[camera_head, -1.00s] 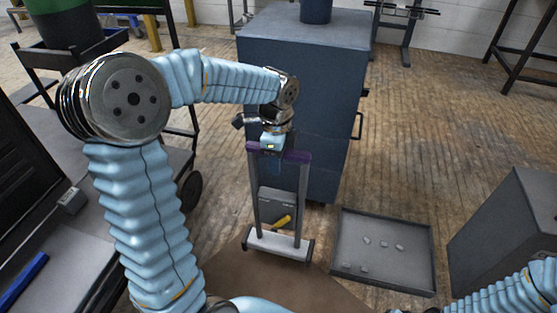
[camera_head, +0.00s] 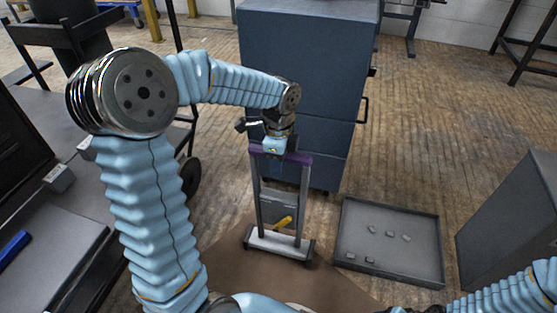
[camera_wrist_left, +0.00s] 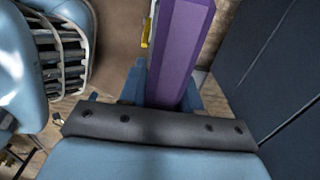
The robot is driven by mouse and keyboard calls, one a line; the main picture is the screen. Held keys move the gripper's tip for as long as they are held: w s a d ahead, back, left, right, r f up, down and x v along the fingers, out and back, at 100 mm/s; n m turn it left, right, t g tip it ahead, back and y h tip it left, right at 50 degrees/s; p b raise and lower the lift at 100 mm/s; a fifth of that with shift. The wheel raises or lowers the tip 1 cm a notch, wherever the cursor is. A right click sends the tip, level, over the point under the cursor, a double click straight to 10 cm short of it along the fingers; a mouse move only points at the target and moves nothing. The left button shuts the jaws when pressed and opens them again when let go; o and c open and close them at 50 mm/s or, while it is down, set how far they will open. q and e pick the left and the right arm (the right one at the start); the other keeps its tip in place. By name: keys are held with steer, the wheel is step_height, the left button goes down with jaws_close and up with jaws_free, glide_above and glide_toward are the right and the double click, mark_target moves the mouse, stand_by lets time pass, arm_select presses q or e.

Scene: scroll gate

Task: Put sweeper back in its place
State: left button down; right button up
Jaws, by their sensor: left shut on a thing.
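The sweeper (camera_head: 279,238) is an upright frame with two grey posts, a purple top bar, a yellow handle low down and a wide white base with dark ends. It stands in front of the blue cabinet. My left gripper (camera_head: 276,154) is shut on the purple top bar from above. In the left wrist view the purple bar (camera_wrist_left: 180,50) runs between the blue fingers. Whether the base touches the floor is hard to tell. My right gripper is not in view; only part of that arm shows at the bottom right.
A blue cabinet (camera_head: 305,60) with side handles stands just behind the sweeper. A shallow dark tray (camera_head: 437,238) with several small grey pieces lies to its right. A grey box (camera_head: 510,225) stands at the far right. A dark cart (camera_head: 50,245) is at the left. Wooden floor beyond the tray is open.

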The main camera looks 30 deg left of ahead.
arm_select(q)
steer(key=shift+f, duration=0.25)
stand_by(0.7)
steer(key=c, duration=0.9)
jaws_free()
steer(key=shift+o, duration=0.9)
steer(key=shift+f, duration=0.15)
